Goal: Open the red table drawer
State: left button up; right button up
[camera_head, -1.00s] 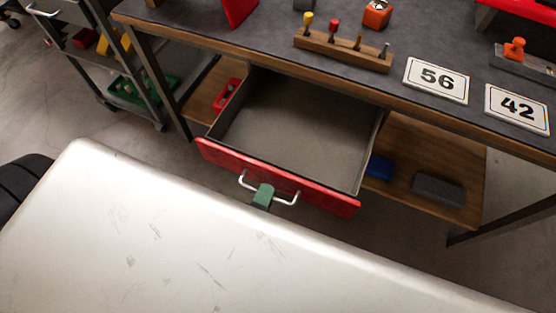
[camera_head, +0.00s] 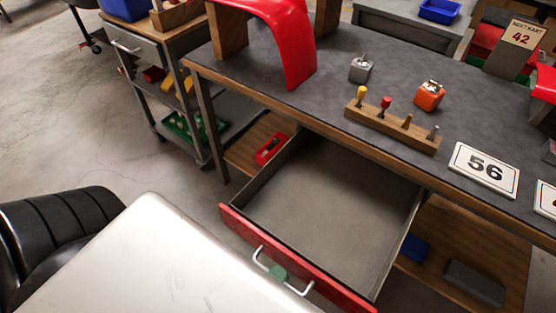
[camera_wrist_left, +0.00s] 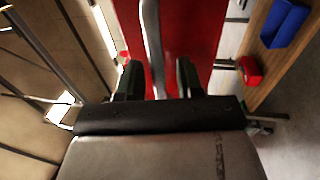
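The red-fronted table drawer (camera_head: 328,200) stands pulled well out from under the dark-topped table (camera_head: 330,90), and its grey inside looks empty. Its pale bar handle (camera_head: 258,256) is on the red front. My left gripper (camera_head: 278,272) is at the handle, with only a green fingertip part showing in the head view. In the left wrist view, the fingers of my left gripper (camera_wrist_left: 161,78) are apart. The handle (camera_wrist_left: 152,35) passes between them, with a gap visible beside the right-hand finger. The red front (camera_wrist_left: 190,35) is just beyond. My right gripper is not in view.
A wooden block with several pegs (camera_head: 393,126), an orange cube (camera_head: 430,96) and a 56 card (camera_head: 484,170) are on the table. A lower shelf (camera_head: 450,225) is under it. A cart with bins (camera_head: 165,60) stands to the left. Bare floor shows between.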

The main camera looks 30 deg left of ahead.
pick_arm(q)
jog(key=s+f+b, duration=0.1)
jog(key=s+f, duration=0.1)
jog(key=s, duration=0.8)
jog(key=shift+s+a, duration=0.15)
jog(key=shift+s, duration=0.2)
jog(key=shift+w+f, duration=0.1)
